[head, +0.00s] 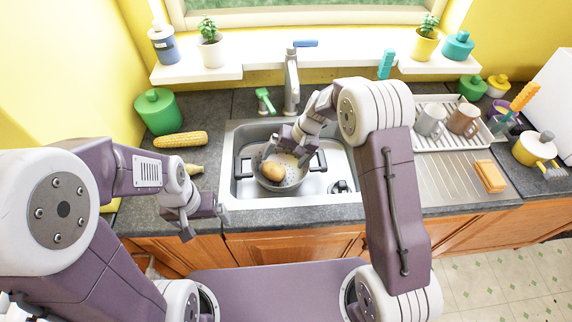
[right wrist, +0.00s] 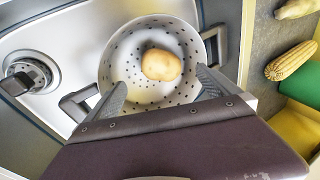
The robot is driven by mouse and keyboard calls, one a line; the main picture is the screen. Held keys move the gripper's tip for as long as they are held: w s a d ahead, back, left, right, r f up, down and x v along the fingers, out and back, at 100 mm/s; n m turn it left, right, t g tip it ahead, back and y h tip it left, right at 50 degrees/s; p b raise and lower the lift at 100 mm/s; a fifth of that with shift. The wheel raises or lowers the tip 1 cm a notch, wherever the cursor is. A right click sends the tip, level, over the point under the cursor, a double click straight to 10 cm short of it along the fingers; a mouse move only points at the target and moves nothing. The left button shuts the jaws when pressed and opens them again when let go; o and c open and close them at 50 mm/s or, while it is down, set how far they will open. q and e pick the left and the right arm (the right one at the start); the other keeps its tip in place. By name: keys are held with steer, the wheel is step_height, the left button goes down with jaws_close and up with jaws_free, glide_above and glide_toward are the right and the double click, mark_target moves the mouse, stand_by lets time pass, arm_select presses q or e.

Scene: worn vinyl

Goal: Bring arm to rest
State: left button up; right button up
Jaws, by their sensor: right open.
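My right gripper (head: 287,147) is open over the sink, at the back of a grey colander (head: 291,182). In the right wrist view its two fingers (right wrist: 162,84) stand apart over the near rim of the colander (right wrist: 122,62). A potato (head: 272,171) lies in the colander and also shows in the right wrist view (right wrist: 161,65), with nothing gripping it. I cannot tell whether the fingers touch the colander. My left gripper (head: 206,224) hangs in front of the counter edge, left of the sink, with its fingers apart and nothing between them.
The colander sits in the sink (head: 233,195) below the faucet (head: 291,80). A dish rack (head: 455,140) with mugs and a sponge (head: 490,176) are on the right.

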steer(key=shift+r, duration=0.65)
steer(key=s+d+r+t, duration=0.15)
steer(key=d+r, duration=0.25)
steer(key=r, duration=0.4)
steer(key=s+d+f+h, duration=0.1)
steer(key=s+d, duration=0.2)
steer(key=s, duration=0.3)
steer(key=s+d+f+g+h, duration=0.1)
steer(key=s+d, duration=0.2)
steer(key=s, duration=0.4)
steer(key=s+d+f+n+h, duration=0.1)
steer(key=s+d+h, duration=0.1)
steer(key=s, duration=0.5)
steer(key=shift+s+d+f+g, duration=0.1)
steer(key=shift+d+g, duration=0.1)
steer(key=shift+d, duration=0.2)
steer(key=shift+s+d+f+g, duration=0.1)
steer(key=shift+d+g, duration=0.05)
steer(key=shift+d, duration=0.2)
steer(key=shift+s, duration=0.1)
